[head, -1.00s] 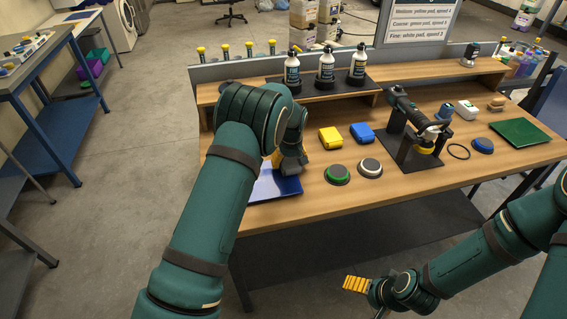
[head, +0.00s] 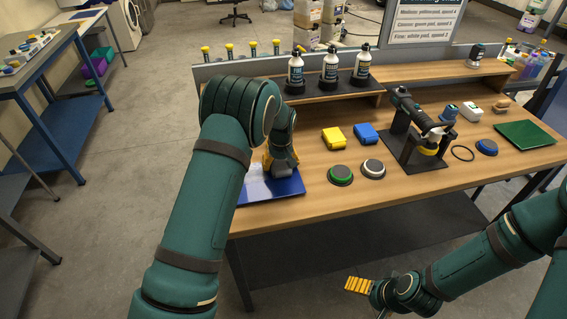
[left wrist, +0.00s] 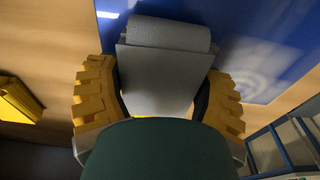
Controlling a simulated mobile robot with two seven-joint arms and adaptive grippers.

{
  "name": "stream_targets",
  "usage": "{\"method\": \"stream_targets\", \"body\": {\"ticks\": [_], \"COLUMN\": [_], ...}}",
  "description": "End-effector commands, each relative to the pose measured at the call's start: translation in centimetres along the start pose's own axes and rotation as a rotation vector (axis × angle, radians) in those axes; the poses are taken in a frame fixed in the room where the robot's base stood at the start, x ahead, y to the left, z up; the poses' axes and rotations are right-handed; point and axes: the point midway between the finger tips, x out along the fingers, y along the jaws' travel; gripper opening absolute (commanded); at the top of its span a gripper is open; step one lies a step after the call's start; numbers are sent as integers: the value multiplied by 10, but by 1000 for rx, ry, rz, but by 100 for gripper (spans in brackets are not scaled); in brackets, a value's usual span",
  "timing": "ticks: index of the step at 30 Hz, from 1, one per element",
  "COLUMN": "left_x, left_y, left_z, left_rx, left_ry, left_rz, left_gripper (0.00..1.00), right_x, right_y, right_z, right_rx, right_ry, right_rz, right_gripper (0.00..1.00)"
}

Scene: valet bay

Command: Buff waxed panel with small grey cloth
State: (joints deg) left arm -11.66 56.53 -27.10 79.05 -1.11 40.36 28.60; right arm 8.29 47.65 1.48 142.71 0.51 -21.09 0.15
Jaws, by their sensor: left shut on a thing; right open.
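The waxed panel is a blue sheet (head: 288,189) lying flat at the left end of the bench. In the head view a whitish haze covers its left part, and its right part looks clear blue. My left gripper (head: 282,165) is over the panel, pointing down, partly hidden by my arm. In the left wrist view the gripper (left wrist: 160,100) is shut on the small grey cloth (left wrist: 165,75), its yellow fingers on either side. The cloth appears to be against the panel (left wrist: 265,35); exact contact is hidden. My right gripper (head: 358,286) is open and empty, in front of the bench.
A yellow block (head: 333,138) and a blue block (head: 365,132) lie right of the panel. Nearby are a green-topped pad (head: 340,174), a white-topped pad (head: 373,168) and a polisher on a stand (head: 413,125). Bottles (head: 330,66) stand on the shelf behind.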

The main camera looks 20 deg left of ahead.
Motion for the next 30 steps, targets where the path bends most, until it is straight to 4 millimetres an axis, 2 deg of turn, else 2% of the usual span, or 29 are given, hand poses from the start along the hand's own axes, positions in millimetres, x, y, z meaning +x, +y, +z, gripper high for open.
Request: {"method": "stream_targets", "body": {"ticks": [10, 20, 30], "left_x": [2, 3, 2], "left_y": [-29, -43, -70], "left_z": [0, 0, 0], "left_rx": [-2, -3, -4], "left_ry": [-2, -2, -3], "left_rz": [-2, -3, -3], "left_gripper": [38, 37, 37], "right_x": [2, 2, 2], "right_y": [1, 1, 1], "right_z": [0, 0, 0], "right_rx": [0, 0, 0], "right_ry": [0, 0, 0], "right_rz": [0, 0, 0], "right_gripper": [89, 89, 89]}}
